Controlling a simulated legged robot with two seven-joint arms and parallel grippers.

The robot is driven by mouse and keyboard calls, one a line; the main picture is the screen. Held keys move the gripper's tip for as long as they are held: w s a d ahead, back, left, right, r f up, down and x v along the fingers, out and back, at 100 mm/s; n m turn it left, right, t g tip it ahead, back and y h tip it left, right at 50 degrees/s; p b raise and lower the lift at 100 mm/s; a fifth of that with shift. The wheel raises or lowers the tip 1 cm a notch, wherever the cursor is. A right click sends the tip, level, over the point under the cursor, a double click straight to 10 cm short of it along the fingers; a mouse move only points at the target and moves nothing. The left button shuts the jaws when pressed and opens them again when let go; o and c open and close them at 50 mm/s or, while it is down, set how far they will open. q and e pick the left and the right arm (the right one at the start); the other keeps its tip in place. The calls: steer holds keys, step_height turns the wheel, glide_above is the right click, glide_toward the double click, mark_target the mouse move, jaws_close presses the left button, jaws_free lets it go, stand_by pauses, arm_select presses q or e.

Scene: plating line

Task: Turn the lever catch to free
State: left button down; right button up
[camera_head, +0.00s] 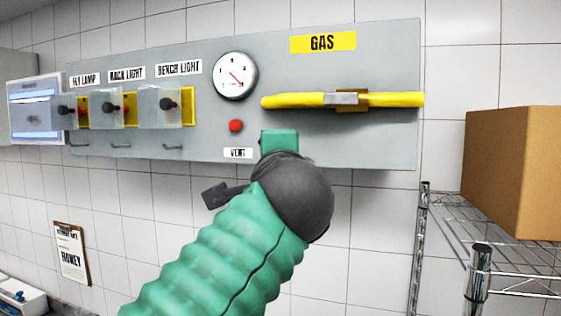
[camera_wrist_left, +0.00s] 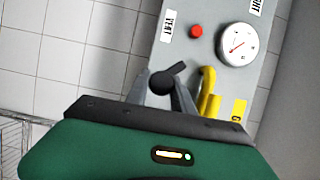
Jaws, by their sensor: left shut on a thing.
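The yellow gas lever (camera_head: 295,101) lies horizontal on the grey panel under the GAS label. A grey block (camera_head: 343,98) on a brown-gold plate sits across it. My left gripper (camera_head: 280,141) is at the panel's lower edge, right of the VENT label; its fingers are hidden there. In the left wrist view its fingers (camera_wrist_left: 163,97) are shut on a dark round knob (camera_wrist_left: 163,82) with a short arm pointing up and right. The head view hides this knob. The yellow lever's end (camera_wrist_left: 208,80) shows beside the fingers. My right gripper is not in view.
A gauge (camera_head: 235,76) and a red button (camera_head: 236,126) are above the VENT label (camera_head: 238,153). Clear-covered switches (camera_head: 166,105) line the left. A wire rack (camera_head: 500,262) with a cardboard box (camera_head: 513,170) stands at right. A clipboard (camera_head: 71,252) hangs lower left.

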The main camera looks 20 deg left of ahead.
arm_select(q)
steer(key=shift+f, duration=0.4)
steer(key=c, duration=1.5)
jaws_free()
steer(key=o, duration=0.4)
steer(key=shift+s+a+r, duration=0.15)
steer(key=shift+s+r, duration=0.05)
steer(key=shift+s, duration=0.15)
steer(key=shift+s+a+r, duration=0.1)
steer(key=shift+s+a, duration=0.1)
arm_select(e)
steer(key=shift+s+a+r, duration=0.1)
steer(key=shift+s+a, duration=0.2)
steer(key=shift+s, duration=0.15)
arm_select(q)
steer(key=b+v, duration=0.3)
steer(key=v, duration=1.3)
steer(key=shift+s+d, duration=0.2)
steer(key=shift+s, duration=0.15)
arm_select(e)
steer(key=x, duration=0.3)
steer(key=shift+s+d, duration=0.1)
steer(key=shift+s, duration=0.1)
arm_select(q)
steer(key=shift+w, duration=0.1)
